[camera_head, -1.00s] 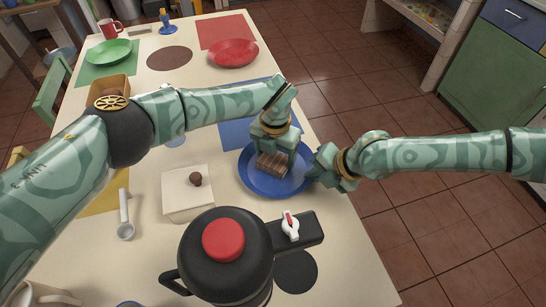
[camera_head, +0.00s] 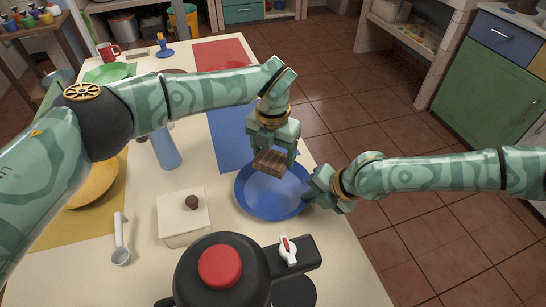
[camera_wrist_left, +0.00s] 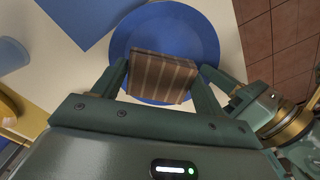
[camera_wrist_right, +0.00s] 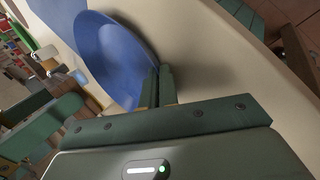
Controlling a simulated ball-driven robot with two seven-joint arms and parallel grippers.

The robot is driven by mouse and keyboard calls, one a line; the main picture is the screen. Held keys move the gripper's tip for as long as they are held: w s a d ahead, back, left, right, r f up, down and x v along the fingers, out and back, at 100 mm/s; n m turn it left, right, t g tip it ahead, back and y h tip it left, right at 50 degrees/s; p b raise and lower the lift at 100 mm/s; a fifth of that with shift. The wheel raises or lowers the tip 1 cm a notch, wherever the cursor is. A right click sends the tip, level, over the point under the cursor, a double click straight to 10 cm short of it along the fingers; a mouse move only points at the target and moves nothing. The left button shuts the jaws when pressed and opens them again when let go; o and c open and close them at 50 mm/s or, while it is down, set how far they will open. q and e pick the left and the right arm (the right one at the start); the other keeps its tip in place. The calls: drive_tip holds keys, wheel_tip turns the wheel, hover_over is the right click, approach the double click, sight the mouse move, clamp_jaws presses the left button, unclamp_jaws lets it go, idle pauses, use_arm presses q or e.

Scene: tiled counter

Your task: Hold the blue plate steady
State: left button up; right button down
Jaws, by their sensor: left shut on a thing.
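The blue plate (camera_head: 262,203) lies at the right edge of the table; it also shows in the left wrist view (camera_wrist_left: 203,35) and the right wrist view (camera_wrist_right: 110,55). My left gripper (camera_head: 273,154) is shut on a brown striped block (camera_head: 272,163), which it holds above the far part of the plate. The block shows between both fingers in the left wrist view (camera_wrist_left: 160,80). My right gripper (camera_head: 312,192) is at the plate's right rim. In the right wrist view its fingers (camera_wrist_right: 158,88) are close together on the rim, their tips partly hidden.
A black pot with a red knob (camera_head: 220,268) stands close in front. A cream box with a brown knob (camera_head: 183,220), a white scoop (camera_head: 120,240) and a blue cup (camera_head: 165,150) are left of the plate. A blue mat (camera_head: 228,140) lies beyond it.

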idle(0.3)
drive_tip(key=c, duration=1.6)
unclamp_jaws()
drive_tip(key=shift+f, duration=0.1)
drive_tip(key=shift+s+d, duration=0.1)
drive_tip(key=v, duration=1.2)
